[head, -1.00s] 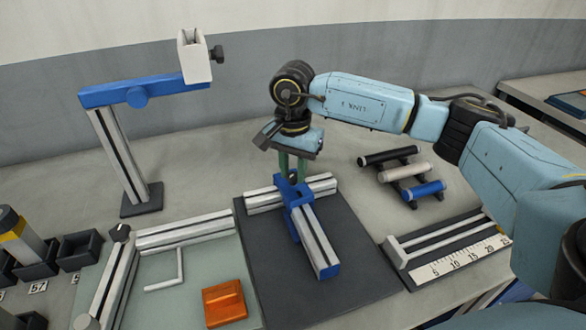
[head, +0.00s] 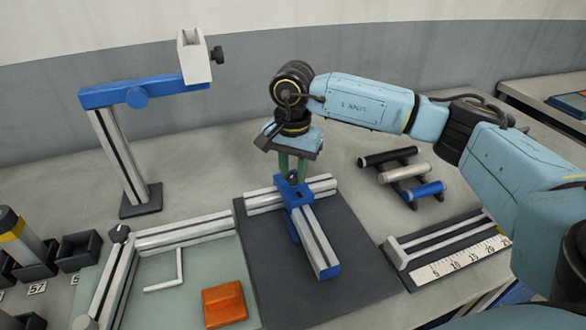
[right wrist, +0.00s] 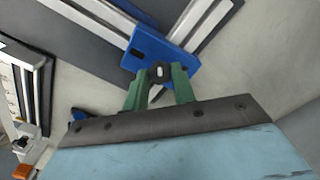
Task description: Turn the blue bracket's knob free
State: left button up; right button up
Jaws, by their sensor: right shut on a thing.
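The blue bracket (head: 298,195) sits on the dark mat where a long silver rail meets a crosswise silver rail. It also shows in the right wrist view (right wrist: 152,47). A small dark knob (right wrist: 159,71) with a pale slot stands at the bracket's near edge in the wrist view. My right gripper (head: 292,177) points down over the bracket. Its two green fingers are shut on the knob, one on each side. In the head view the fingers and bracket mostly hide the knob. A blue part hangs at the bracket's left side. My left gripper is not in view.
A blue-armed stand (head: 150,92) with a white block rises at the back left. An orange block (head: 224,303) and a bent silver rod (head: 170,273) lie on the pale green mat. A rack of short rollers (head: 403,172) and a ruler (head: 460,258) are on the right.

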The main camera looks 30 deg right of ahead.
aim_at(293, 175)
dwell(0.5)
jog(key=o, duration=1)
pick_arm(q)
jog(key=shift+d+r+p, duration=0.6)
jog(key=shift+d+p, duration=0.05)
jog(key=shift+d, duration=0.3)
pick_arm(e)
notch_tip(293, 175, up, 14)
jog(key=shift+f, duration=0.25)
